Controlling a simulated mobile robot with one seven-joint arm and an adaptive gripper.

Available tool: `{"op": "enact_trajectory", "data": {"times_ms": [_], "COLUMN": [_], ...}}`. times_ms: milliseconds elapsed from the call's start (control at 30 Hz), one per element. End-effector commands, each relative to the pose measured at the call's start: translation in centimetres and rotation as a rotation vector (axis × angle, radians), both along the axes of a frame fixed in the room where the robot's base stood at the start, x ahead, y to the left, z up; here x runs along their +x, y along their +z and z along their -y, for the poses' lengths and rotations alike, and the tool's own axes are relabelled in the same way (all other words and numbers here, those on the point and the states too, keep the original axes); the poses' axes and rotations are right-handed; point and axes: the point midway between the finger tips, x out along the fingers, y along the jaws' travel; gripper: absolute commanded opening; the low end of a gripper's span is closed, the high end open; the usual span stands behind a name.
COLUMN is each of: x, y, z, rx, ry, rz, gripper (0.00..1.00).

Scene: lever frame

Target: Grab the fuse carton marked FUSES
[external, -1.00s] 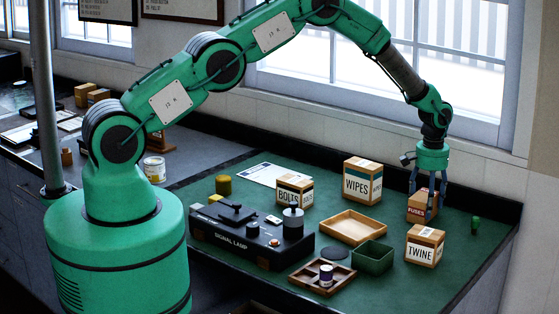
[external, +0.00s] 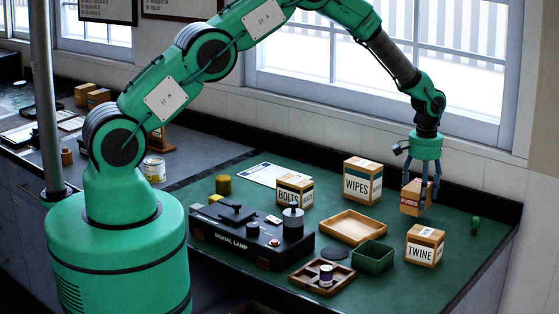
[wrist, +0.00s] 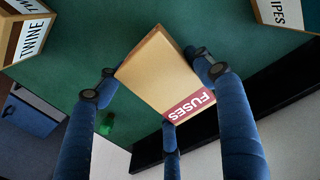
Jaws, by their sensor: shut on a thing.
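The fuse carton (external: 411,199) is a small tan box with a red FUSES label, above the right part of the green bench top. My gripper (external: 421,192) is shut on it from above and holds it a little off the surface. In the wrist view the carton (wrist: 168,75) sits between the blue fingers of my gripper (wrist: 160,90), tilted in the picture, with its red label toward the lower right. In the external view a finger covers part of the carton's right side.
The WIPES carton (external: 362,182) stands to the left and the TWINE carton (external: 424,246) in front. An empty wooden tray (external: 352,228), a green open box (external: 373,258) and a small green item (external: 475,225) are nearby. The window wall is close behind.

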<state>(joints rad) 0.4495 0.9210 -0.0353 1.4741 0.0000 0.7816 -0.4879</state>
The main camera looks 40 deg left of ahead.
Motion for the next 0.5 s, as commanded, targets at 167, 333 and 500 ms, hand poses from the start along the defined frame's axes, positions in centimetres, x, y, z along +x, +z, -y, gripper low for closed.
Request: {"op": "enact_trajectory", "data": {"times_ms": [167, 333, 500], "x": [-2.6, -5.2, -7.6], "y": [0.4, 0.6, 0.9], "z": [-1.2, -2.4, -3.5], "rx": [0.0, 0.0, 0.0], "ry": [0.0, 0.0, 0.0], "rz": [0.0, 0.0, 0.001], "gripper": [0.34, 0.34, 0.34]}}
